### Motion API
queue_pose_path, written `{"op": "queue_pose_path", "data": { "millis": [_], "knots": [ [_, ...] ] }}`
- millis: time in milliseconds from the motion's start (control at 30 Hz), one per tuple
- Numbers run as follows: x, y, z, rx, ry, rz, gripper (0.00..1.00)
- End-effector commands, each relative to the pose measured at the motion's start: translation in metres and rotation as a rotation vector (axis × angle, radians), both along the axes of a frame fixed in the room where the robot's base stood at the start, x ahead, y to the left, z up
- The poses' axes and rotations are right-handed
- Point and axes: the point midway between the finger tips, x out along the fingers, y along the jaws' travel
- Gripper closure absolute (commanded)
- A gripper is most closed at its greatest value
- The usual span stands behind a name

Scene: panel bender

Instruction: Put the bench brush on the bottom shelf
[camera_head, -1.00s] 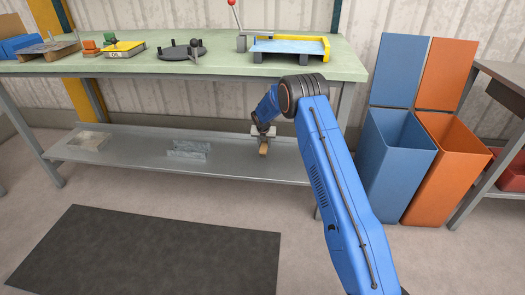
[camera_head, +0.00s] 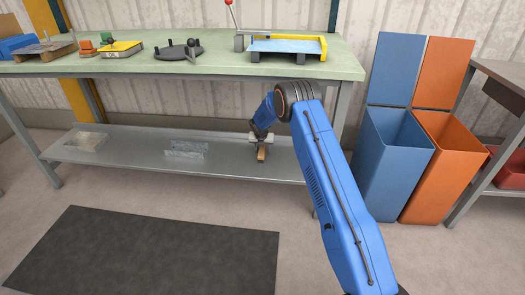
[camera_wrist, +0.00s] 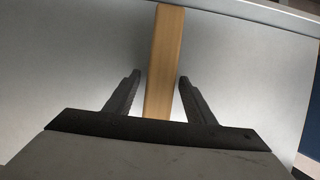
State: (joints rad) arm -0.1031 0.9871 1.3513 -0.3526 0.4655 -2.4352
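The bench brush shows as a plain wooden bar (camera_wrist: 164,60) in the wrist view, over the grey metal bottom shelf (camera_wrist: 70,60). Its bristles are not visible. In the head view its small wooden end (camera_head: 261,155) shows just below my gripper, at the right part of the bottom shelf (camera_head: 225,170). My gripper (camera_wrist: 160,78) is open, with one dark finger on each side of the bar and a gap showing on both sides. It also shows in the head view (camera_head: 262,146), low over the shelf under the green bench top.
A clear block (camera_head: 187,150) and a shallow tray (camera_head: 86,141) lie farther left on the bottom shelf. The green bench top (camera_head: 215,68) overhangs the shelf. Blue (camera_head: 388,165) and orange (camera_head: 437,165) bins stand at right. A dark mat (camera_head: 150,250) lies in front.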

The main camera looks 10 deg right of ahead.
Motion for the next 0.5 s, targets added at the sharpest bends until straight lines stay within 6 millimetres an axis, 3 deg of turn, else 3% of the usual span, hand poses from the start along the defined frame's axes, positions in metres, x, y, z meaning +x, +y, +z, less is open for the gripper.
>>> {"op": "queue_pose_path", "data": {
  "millis": [267, 500],
  "knots": [
    [0.000, 0.000, 0.004, 0.000, 0.000, 0.000, 0.50],
    [-0.012, 0.004, 0.035, 0.000, -0.001, 0.000, 0.50]
  ]
}}
